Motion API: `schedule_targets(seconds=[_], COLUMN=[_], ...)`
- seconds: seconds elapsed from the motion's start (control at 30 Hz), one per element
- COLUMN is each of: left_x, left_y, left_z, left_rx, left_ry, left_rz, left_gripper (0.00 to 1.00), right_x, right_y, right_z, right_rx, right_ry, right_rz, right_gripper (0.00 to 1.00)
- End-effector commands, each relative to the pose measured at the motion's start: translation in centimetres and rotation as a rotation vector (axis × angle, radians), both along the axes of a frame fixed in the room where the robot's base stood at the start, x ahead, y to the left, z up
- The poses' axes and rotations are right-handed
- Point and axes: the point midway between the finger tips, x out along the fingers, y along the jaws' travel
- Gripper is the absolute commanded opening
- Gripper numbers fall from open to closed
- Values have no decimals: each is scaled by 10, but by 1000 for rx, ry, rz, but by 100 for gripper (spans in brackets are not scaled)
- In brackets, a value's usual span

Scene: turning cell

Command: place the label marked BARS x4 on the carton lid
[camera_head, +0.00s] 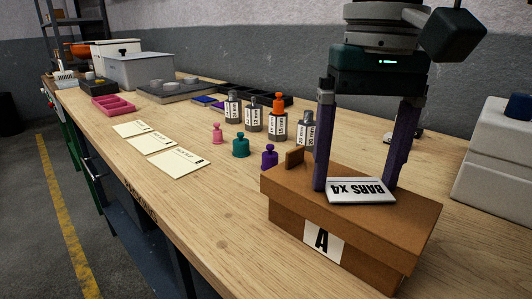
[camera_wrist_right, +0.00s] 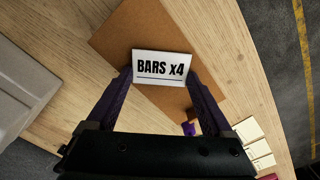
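The white label marked BARS x4 (camera_head: 361,190) lies flat between the fingertips of my right gripper (camera_head: 356,187). It also shows in the right wrist view (camera_wrist_right: 163,68), its print upright there. The two purple fingers meet the label's opposite short edges, so the gripper is shut on it across its width. The label is at the top of the brown carton lid (camera_head: 414,213); I cannot tell whether it touches the lid or is just above. The carton has a white tag A (camera_head: 323,241) on its front side. My left gripper is not in view.
Several bottles (camera_head: 278,122), small pink, teal (camera_head: 240,146) and purple pieces, and cream cards (camera_head: 179,162) lie left of the carton. A pink tray (camera_head: 113,106) and grey boxes stand farther back. A white container (camera_head: 495,160) stands at right. The front left bench is clear.

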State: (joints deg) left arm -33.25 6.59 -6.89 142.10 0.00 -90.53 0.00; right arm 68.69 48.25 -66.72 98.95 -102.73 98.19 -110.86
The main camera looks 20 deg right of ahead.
Motion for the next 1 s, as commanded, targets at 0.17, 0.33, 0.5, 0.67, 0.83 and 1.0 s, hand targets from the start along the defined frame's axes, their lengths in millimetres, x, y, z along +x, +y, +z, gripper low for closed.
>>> schedule_targets(seconds=[0.17, 0.33, 0.5, 0.67, 0.83, 1.0], left_x=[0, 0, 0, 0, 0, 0], left_y=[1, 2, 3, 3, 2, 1], left_z=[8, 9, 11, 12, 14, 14], left_rx=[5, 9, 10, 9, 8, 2], left_ry=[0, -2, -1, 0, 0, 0], left_rz=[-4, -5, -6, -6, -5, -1], left_gripper=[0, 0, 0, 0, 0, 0], right_x=[-2, 0, 0, -1, -1, -1], right_y=[-5, -4, -3, -2, -2, -2], right_z=[-5, 25, 70, 101, 119, 122], right_rx=[-18, -16, -14, -13, -13, -13], right_ry=[11, 3, 3, 5, 7, 8], right_rz=[-7, -6, -5, -5, -4, -4], right_gripper=[100, 100, 100, 100, 100, 100])
